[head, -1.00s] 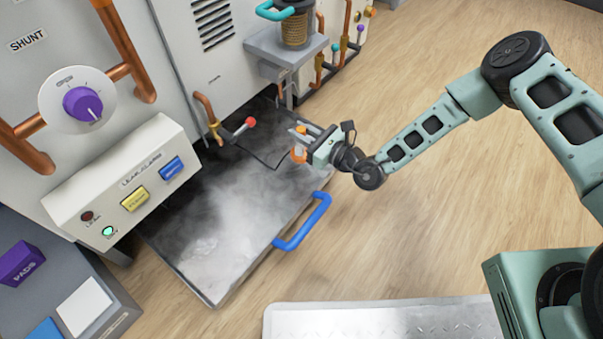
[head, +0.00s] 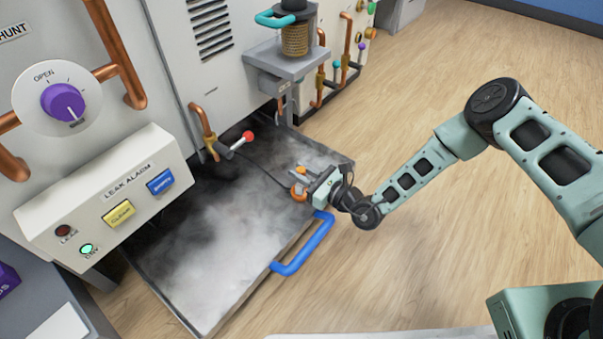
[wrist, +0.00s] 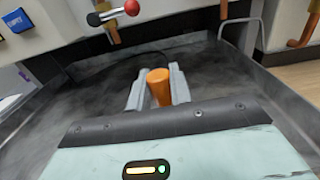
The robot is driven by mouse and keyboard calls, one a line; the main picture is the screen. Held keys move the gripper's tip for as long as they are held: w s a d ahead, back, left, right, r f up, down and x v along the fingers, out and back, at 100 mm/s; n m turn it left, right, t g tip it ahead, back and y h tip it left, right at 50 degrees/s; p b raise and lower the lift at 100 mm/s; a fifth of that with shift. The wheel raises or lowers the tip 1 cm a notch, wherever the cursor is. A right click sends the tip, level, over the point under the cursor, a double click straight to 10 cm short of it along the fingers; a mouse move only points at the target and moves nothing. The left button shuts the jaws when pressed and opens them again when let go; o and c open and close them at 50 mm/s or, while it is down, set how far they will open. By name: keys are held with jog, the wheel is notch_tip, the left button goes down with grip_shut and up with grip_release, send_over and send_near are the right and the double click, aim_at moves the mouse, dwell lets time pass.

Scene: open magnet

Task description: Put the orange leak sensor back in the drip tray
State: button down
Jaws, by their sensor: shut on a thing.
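The orange leak sensor (wrist: 159,86) is between the two fingers of my gripper (wrist: 158,92) in the wrist view. In the head view my gripper (head: 303,182) is at the right part of the drip tray, near the blue handle, and the orange sensor (head: 299,194) shows at its fingers. My gripper is shut on it. A dark cable runs from the sensor to the left over the tray. The drip tray (head: 165,296) is a dark, wide, shallow tray with pale mist in it. I cannot tell whether the sensor touches the tray floor.
A blue handle (head: 303,243) is on the tray's front edge. A valve with a red knob (head: 248,136) reaches over the tray's back. The leak alarm panel (head: 120,195) stands at the left, its green lamp lit. Open wood floor lies to the right.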

jog(key=shift+f, duration=0.1)
jog(key=c, duration=1.3)
grip_release()
